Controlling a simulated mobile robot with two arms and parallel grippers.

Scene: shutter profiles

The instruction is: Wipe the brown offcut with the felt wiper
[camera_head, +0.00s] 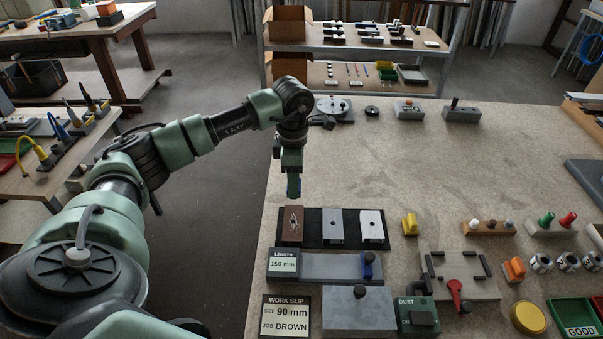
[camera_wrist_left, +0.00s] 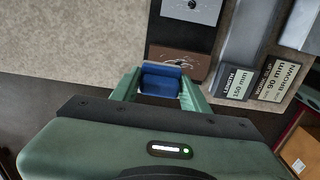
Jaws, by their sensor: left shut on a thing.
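The brown offcut (camera_head: 293,222) lies at the left end of a dark mat (camera_head: 353,241), with pale marks on its face. It also shows in the left wrist view (camera_wrist_left: 190,62), just beyond my fingertips. My left gripper (camera_head: 293,190) is above the table near its left edge, behind the offcut in the head view. It is shut on a blue block (camera_wrist_left: 160,80), which I take to be the felt wiper. Whether the block touches the offcut is hard to tell; it looks apart in the head view. My right gripper is not in view.
Two grey profiles (camera_head: 337,228) (camera_head: 371,226) lie beside the offcut on the mat. In front are a length stop (camera_head: 330,268) and a work slip (camera_head: 286,317). A yellow piece (camera_head: 409,225) stands to the right. The table behind the mat is mostly clear.

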